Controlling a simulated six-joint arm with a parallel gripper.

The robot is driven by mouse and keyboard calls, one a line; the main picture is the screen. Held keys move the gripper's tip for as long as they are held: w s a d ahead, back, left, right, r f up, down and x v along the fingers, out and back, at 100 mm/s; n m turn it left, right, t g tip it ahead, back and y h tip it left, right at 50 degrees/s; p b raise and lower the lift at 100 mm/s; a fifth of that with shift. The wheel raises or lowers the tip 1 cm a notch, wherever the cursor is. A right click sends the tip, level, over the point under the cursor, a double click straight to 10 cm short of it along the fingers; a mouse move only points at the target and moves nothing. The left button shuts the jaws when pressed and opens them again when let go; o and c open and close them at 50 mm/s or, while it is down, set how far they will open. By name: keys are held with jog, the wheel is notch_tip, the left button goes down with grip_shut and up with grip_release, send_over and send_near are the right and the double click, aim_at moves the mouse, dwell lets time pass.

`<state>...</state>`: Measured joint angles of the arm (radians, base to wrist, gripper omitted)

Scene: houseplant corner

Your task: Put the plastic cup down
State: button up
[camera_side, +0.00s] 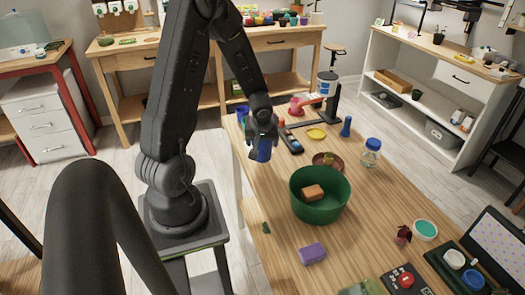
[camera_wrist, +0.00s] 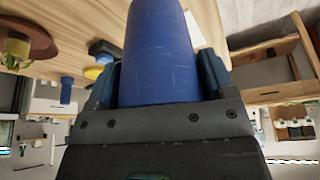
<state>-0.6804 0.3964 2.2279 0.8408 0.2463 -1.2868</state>
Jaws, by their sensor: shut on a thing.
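A blue plastic cup (camera_side: 264,151) is held by my gripper (camera_side: 262,138) near the left edge of the wooden table (camera_side: 385,200) in the side view. In the wrist view the cup (camera_wrist: 160,50) fills the middle, between the two fingers of my gripper (camera_wrist: 160,78). The fingers are shut on its sides.
A large green pot (camera_side: 320,212) with an orange block (camera_side: 313,193) inside stands right of the cup.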

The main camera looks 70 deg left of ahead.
aim_at(262, 149)
jog(key=shift+f, duration=1.75)
jog(key=shift+f, duration=0.1)
jog(key=o, duration=0.9)
jog(key=v, duration=1.2)
jog(key=s+d+r+m+t+h, duration=0.1)
jog(key=s+d+r+m, duration=0.1)
jog(key=d+r+m, duration=0.2)
jog(key=s+d+r+m+t+h, duration=0.1)
jog(key=d+r+m, duration=0.4)
jog(key=d, duration=0.6)
jog(key=s+d+r+m+t+h, duration=0.1)
jog(key=s+d+r+m+h, duration=0.1)
jog(key=d+r, duration=0.4)
jog(key=shift+s+d+r+m+t, duration=0.15)
jog(key=shift+s+d+m+t, duration=0.05)
jog(key=shift+d+m, duration=0.4)
jog(key=shift+s+d+r+m+t, duration=0.1)
jog(key=shift+s+d+m+t, duration=0.15)
jog(key=shift+d+m, duration=0.3)
jog(key=shift+a, duration=0.1)
